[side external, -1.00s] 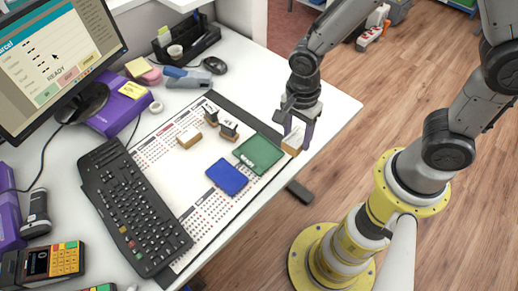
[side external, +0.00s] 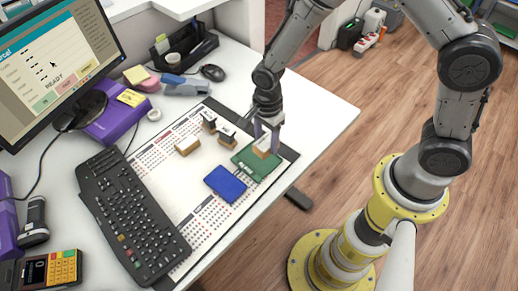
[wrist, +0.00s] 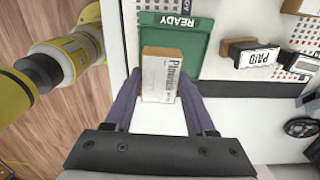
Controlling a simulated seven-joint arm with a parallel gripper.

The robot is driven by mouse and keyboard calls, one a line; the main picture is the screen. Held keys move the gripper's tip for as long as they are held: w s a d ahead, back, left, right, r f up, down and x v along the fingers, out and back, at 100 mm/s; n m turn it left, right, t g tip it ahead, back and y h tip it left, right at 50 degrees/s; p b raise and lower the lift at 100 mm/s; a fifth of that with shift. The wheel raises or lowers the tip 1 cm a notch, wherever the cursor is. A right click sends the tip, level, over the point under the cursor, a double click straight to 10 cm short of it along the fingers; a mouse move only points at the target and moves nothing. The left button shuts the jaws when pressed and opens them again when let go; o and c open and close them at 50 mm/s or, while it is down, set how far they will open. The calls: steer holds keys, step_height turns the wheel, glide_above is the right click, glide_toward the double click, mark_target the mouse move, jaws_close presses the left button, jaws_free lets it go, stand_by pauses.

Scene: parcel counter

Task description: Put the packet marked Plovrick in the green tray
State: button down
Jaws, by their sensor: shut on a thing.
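My gripper (side external: 267,134) is shut on a small brown packet (side external: 263,148) with a white label. In the wrist view the packet (wrist: 159,78) sits between the purple fingers (wrist: 160,97); its label seems to begin with "P", and the rest is too small to read surely. The green tray (side external: 246,164) lies on the counter mat, marked READY at its edge in the wrist view (wrist: 200,42).
A blue tray (side external: 225,184) lies beside the green one. A keyboard (side external: 132,205) lies at left. The counter's right end is clear.

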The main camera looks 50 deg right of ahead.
mark_target(259, 140)
steer(key=shift+w+a+f, duration=0.15)
steer(key=shift+w+f, duration=0.35)
steer(key=shift+f, duration=0.1)
steer(key=shift+w+a+f, duration=0.15)
steer(key=shift+w+f, duration=0.3)
steer(key=shift+f, duration=0.15)
steer(key=shift+w+f, duration=0.1)
steer(key=shift+f, duration=1.5)
steer(key=shift+f, duration=0.1)
steer(key=shift+c, duration=1.2)
jaws_free()
